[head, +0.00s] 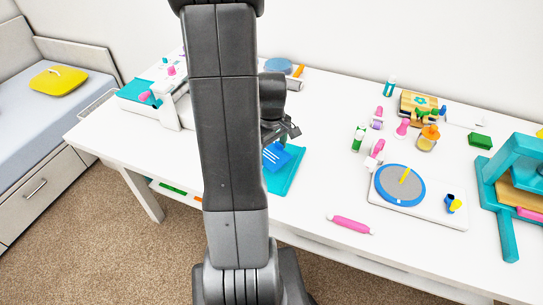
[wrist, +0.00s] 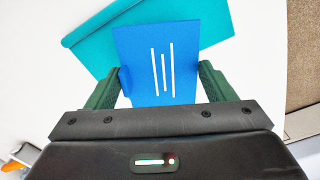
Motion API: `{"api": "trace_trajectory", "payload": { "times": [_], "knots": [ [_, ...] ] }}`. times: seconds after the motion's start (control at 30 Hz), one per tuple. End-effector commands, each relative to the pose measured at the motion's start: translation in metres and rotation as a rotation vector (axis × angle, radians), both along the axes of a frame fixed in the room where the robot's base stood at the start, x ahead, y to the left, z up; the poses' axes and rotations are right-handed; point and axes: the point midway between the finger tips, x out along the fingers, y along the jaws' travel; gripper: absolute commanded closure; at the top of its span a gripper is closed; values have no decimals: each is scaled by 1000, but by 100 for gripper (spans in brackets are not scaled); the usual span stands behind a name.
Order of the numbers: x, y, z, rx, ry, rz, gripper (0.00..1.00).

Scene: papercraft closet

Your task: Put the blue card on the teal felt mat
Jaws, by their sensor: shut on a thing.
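The blue card (wrist: 140,48) has three white lines and lies between the two fingers of my gripper (wrist: 157,84), which is shut on it. The card also shows in the head view (head: 275,156), just below the gripper (head: 287,133). The teal felt mat (wrist: 212,18) lies on the white table under and beyond the card. In the head view the mat (head: 285,180) is partly hidden by my arm and the card. The card overlaps the mat in both views. I cannot tell whether the card touches the mat.
A white board with a blue disc (head: 408,176) and a pink roller (head: 350,224) lie to the right on the white table. A teal press (head: 505,190) stands at the far right. Several small bottles and stamps stand behind. The table between mat and roller is clear.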

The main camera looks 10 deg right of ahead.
Motion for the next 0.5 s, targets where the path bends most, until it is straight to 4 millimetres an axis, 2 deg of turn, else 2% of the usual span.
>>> {"api": "trace_trajectory", "payload": {
  "times": [0.1,0.2,0.5],
  "knots": [
    [-1,0,-18,1,4,0,45],
    [-1,0,-27,1,3,1,45],
    [0,0,-29,0,0,1,45]
  ]
}}
